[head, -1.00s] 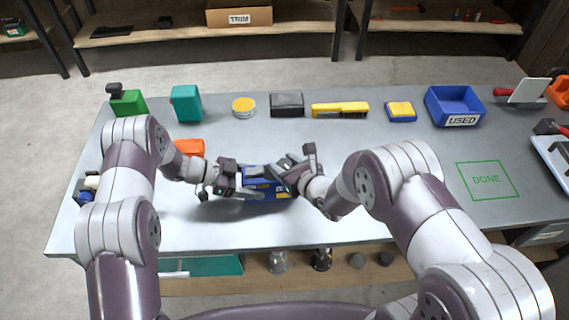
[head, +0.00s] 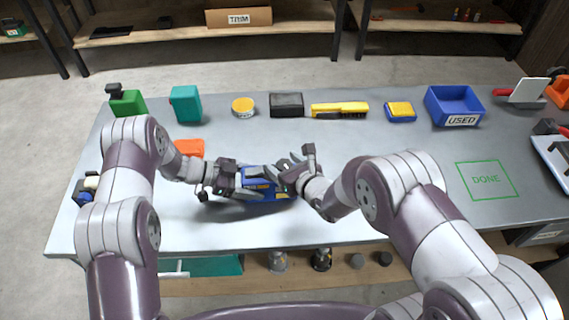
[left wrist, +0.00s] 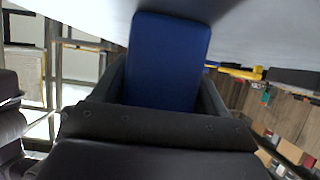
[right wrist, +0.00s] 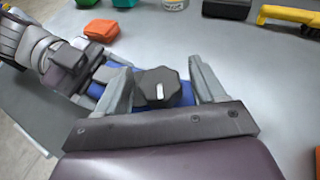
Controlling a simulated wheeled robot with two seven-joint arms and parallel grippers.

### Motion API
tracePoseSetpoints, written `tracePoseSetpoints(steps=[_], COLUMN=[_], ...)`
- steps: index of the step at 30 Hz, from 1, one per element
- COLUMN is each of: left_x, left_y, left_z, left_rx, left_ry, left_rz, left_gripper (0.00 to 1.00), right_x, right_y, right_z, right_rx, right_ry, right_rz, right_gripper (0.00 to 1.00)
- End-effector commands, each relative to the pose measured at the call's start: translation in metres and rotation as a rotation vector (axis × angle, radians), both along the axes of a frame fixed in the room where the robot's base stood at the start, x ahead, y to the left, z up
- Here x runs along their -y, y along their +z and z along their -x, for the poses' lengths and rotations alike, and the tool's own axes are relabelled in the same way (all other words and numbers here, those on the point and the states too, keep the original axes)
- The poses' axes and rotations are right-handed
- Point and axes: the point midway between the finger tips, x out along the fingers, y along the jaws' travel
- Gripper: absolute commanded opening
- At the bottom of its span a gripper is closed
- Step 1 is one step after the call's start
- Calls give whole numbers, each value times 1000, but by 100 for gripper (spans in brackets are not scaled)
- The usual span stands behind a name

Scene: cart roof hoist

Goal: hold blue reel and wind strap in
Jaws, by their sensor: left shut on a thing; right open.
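The blue reel (head: 262,181) is at the middle of the table, between my two grippers. My left gripper (head: 237,187) is shut on its left end; the blue body also fills the space between the fingers in the left wrist view (left wrist: 167,62). My right gripper (head: 287,181) is open at the reel's right side. In the right wrist view its fingers (right wrist: 158,90) stand apart on either side of a black knob (right wrist: 158,88) with a white mark, on the blue reel. I cannot tell whether they touch the knob. No strap is clearly visible.
An orange block (head: 190,147) lies behind my left gripper. The DONE outline (head: 487,180) at right is empty.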

Motion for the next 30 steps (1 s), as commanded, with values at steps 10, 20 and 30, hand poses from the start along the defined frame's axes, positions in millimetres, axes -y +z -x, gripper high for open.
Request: tracePoseSetpoints(steps=[10,20,30], left_x=[0,0,0], left_y=[-1,0,0], left_z=[0,0,0], left_rx=[-1,-1,0], left_ry=[0,0,1], left_rz=[0,0,0], left_gripper=[44,44,44], right_x=[0,0,5], right_y=[75,98,88], right_z=[-1,0,0], right_rx=[7,1,-78], right_ry=[0,-1,-82], right_rz=[-1,0,-241], right_gripper=[69,69,54])
